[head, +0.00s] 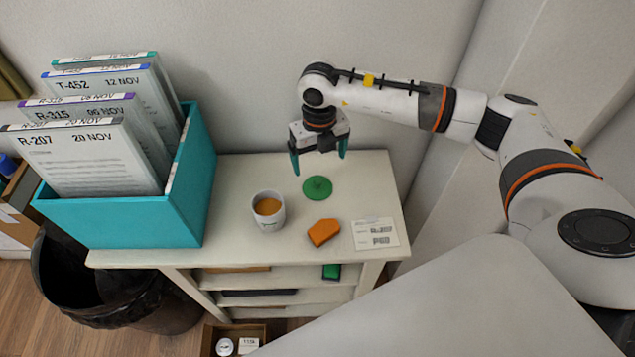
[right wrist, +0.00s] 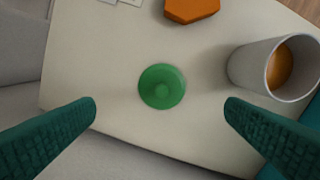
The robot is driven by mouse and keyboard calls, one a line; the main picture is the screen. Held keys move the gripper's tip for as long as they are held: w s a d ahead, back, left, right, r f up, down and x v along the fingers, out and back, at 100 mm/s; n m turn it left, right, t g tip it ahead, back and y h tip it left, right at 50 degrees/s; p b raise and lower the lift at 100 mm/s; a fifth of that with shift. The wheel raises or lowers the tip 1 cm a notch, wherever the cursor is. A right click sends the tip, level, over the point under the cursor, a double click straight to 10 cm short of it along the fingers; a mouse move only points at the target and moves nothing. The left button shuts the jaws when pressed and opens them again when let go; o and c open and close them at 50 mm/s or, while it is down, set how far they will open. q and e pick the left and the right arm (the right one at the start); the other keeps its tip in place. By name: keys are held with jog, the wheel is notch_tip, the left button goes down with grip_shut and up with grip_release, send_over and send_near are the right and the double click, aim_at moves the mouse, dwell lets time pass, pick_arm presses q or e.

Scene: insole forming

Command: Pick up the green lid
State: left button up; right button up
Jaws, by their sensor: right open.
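The round green lid (head: 317,188) lies flat on the white table, with a small knob in its middle. It also shows in the right wrist view (right wrist: 162,87), centred between the fingers and apart from them. My right gripper (head: 319,170) is open and empty above the back part of the table, with its teal fingers pointing down. Its two fingers (right wrist: 160,108) are spread wide in the right wrist view. My left gripper is not in view.
A white mug (head: 268,222) with brown contents stands left of the lid. An orange block (head: 323,232) and a printed card (head: 375,233) lie in front. A teal box (head: 125,222) of folders fills the table's left side. A black bin (head: 75,280) stands below.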

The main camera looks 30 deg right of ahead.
aim_at(318, 181)
jog(key=f, duration=0.3)
jog(key=f+p, duration=0.1)
jog(key=f, duration=0.5)
jog(key=shift+w+a+f, duration=0.1)
jog(key=shift+w+f, duration=0.05)
jog(key=shift+w, duration=0.1)
jog(key=shift+c, duration=0.2)
jog(key=c, duration=1)
